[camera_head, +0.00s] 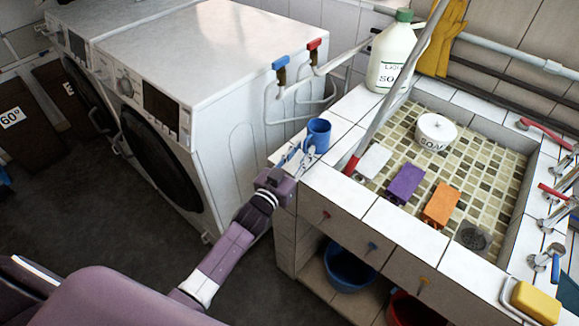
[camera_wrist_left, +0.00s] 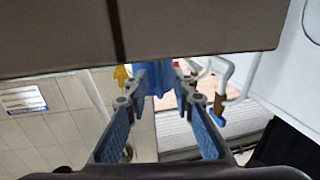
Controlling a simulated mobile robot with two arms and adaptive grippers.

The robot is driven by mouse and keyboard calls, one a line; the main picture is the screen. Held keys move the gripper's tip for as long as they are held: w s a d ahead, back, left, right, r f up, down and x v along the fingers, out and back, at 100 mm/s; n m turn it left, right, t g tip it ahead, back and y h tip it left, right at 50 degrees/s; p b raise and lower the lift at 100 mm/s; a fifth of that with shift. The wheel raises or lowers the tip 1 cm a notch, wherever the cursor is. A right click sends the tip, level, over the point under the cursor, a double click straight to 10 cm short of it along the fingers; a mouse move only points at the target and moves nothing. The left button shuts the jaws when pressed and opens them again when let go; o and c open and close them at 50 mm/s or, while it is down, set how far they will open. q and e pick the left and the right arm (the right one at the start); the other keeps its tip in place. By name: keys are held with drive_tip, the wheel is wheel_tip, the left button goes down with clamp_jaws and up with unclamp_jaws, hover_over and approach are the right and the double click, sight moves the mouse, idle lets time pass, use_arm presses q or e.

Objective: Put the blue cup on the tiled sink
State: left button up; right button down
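The blue cup (camera_head: 318,136) stands upright on the white tiled rim of the sink (camera_head: 338,186), near its left corner. My left gripper (camera_head: 303,157) is at the cup's near-left side, its fingers spread apart. In the left wrist view, which is upside down, the blue cup (camera_wrist_left: 153,76) shows beyond and between the two spread fingers (camera_wrist_left: 158,100). I see no clear grip on the cup; whether a fingertip touches it is hard to tell. My right gripper is not in view.
White washing machines (camera_head: 200,60) stand left of the sink. The basin holds a white soap pot (camera_head: 436,131) and white, purple and orange blocks. Taps line the right rim.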

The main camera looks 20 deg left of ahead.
use_arm(q)
drive_tip(key=s+a, duration=0.1)
drive_tip(key=s, duration=0.9)
drive_tip(key=shift+a+b, duration=0.3)
drive_tip(key=shift+b, duration=0.05)
drive_tip(key=shift+s+r, duration=0.1)
drive_tip(key=s+a+f+g+y, duration=0.1)
drive_tip(key=s+f+g, duration=0.4)
drive_tip(key=f, duration=1)
drive_tip(key=s+a+f+g+y, duration=0.15)
drive_tip(key=s+f, duration=0.55)
drive_tip(key=f, duration=0.9)
drive_tip(key=s+f+g, duration=0.3)
drive_tip(key=s+f, duration=0.4)
drive_tip(key=s, duration=0.4)
drive_tip(key=s+f+g, duration=0.4)
drive_tip(key=s+f, duration=0.2)
drive_tip(key=s, duration=0.6)
drive_tip(key=s+f+g, duration=0.3)
drive_tip(key=s+f, duration=0.4)
drive_tip(key=s, duration=0.5)
drive_tip(key=shift+s+f+m, duration=0.15)
drive_tip(key=shift+f+m, duration=0.15)
